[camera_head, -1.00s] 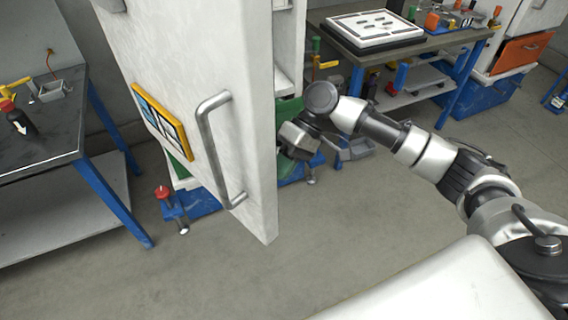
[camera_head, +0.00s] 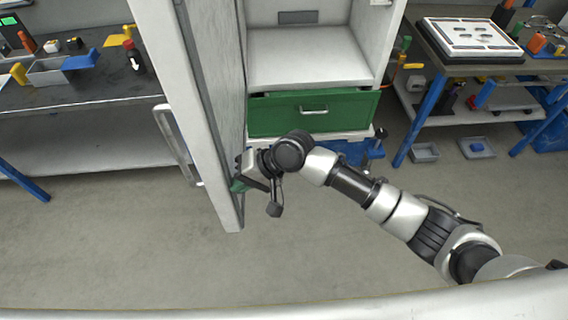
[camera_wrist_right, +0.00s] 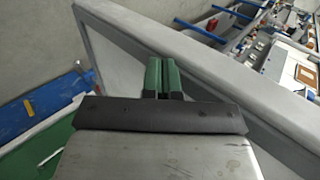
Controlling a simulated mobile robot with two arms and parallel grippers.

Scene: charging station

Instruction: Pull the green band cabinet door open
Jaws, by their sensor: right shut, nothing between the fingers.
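The cabinet door (camera_head: 192,70) is white and swung wide open, seen nearly edge-on in the head view, with its bar handle (camera_head: 175,140) on the left, outer side. The cabinet (camera_head: 310,55) stands open behind it, with a green drawer (camera_head: 290,112) across its lower part. My right gripper (camera_head: 238,185) is at the inner face of the door, near its lower free edge. In the right wrist view its green fingers (camera_wrist_right: 163,76) are together and empty, in front of the door panel (camera_wrist_right: 200,60); contact is unclear. My left gripper is out of view.
A dark workbench (camera_head: 80,100) with tools and bins stands left of the door. Another bench (camera_head: 480,65) with a white board stands at the right. The floor (camera_head: 130,250) in front of the door is clear.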

